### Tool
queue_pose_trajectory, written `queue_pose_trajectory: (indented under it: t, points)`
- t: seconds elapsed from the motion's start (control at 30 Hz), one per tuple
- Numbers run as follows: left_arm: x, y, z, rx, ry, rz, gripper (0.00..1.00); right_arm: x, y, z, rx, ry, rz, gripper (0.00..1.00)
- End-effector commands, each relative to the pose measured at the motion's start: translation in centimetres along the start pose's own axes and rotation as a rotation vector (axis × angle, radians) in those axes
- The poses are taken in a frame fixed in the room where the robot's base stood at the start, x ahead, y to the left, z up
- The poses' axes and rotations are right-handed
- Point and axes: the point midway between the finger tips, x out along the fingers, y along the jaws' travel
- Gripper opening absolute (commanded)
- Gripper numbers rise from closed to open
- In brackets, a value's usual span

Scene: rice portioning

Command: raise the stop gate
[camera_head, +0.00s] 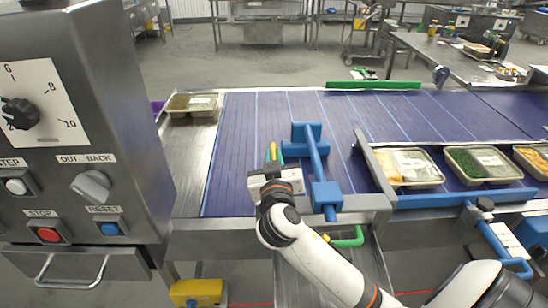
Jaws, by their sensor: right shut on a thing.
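A blue arm with a crosspiece, which looks like the stop gate (317,160), reaches over the blue belt from a blue block at the near edge. My right gripper (273,154) is over the belt just left of this arm. The gate's exact height above the belt is hard to tell. My left gripper is not in view.
Filled trays (412,167) stand on the belt at right behind a grey rail (374,164). Another tray (191,104) is at the far left. A control box (95,110) with knobs and buttons fills the left. A bent green handle (347,238) is below the gate block.

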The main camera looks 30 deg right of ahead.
Motion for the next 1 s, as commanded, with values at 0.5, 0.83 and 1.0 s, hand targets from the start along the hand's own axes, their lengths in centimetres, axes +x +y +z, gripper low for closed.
queue_pose_trajectory:
  t: [0.5,0.83,1.0]
  points:
    - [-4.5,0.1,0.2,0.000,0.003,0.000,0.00,0.0,-1.3,6.5,0.005,-0.002,-0.001,0.00]
    - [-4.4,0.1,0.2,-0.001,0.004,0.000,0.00,0.0,-1.4,6.9,0.003,-0.011,-0.001,0.00]
    - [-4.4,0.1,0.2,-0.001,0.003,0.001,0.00,0.0,-1.4,6.8,0.002,-0.009,-0.001,0.36]
